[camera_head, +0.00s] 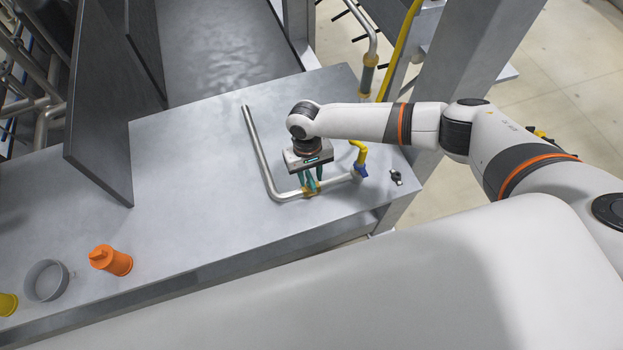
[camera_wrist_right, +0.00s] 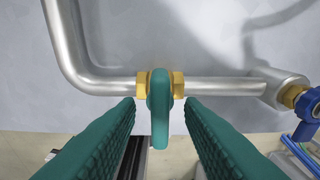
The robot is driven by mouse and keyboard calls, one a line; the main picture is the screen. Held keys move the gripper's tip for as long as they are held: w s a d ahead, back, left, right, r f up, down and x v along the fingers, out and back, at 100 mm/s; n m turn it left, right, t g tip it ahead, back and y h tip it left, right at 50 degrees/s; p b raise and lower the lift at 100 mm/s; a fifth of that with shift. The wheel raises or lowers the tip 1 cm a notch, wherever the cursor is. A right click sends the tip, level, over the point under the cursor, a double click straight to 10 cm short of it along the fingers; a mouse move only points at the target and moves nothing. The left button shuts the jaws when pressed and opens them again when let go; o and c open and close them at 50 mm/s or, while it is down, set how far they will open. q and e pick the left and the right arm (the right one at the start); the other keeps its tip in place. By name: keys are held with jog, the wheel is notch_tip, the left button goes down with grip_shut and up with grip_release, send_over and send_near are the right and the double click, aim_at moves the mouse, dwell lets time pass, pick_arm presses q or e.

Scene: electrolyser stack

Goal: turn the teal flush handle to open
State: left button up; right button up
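The teal flush handle (camera_wrist_right: 160,105) sits on a brass valve body (camera_wrist_right: 142,84) in a bent steel pipe (camera_wrist_right: 110,86). It stands across the pipe's line in the right wrist view. My right gripper (camera_wrist_right: 160,112) is open, with its two teal fingers on either side of the handle and a gap on each side. How deep the handle sits between the fingers is hard to tell. In the head view my right gripper (camera_head: 311,184) reaches down over the valve (camera_head: 311,188) and mostly hides the handle. My left gripper is not in view.
A blue-handled valve (camera_wrist_right: 309,102) is at the pipe's right end, with a yellow elbow (camera_head: 359,151) above it. A small black fitting (camera_head: 396,178) lies nearby on the grey bench (camera_head: 190,180).

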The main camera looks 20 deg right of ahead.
jog(key=shift+c, duration=0.5)
grip_shut()
jog(key=n, duration=0.4)
jog(key=shift+h+p, duration=0.3)
jog(key=shift+n, duration=0.3)
jog(key=n, duration=0.4)
jog(key=shift+a+n+t+h+p, duration=0.1)
jog(key=shift+n+t+h+p, duration=0.2)
jog(key=shift+h+p, duration=0.1)
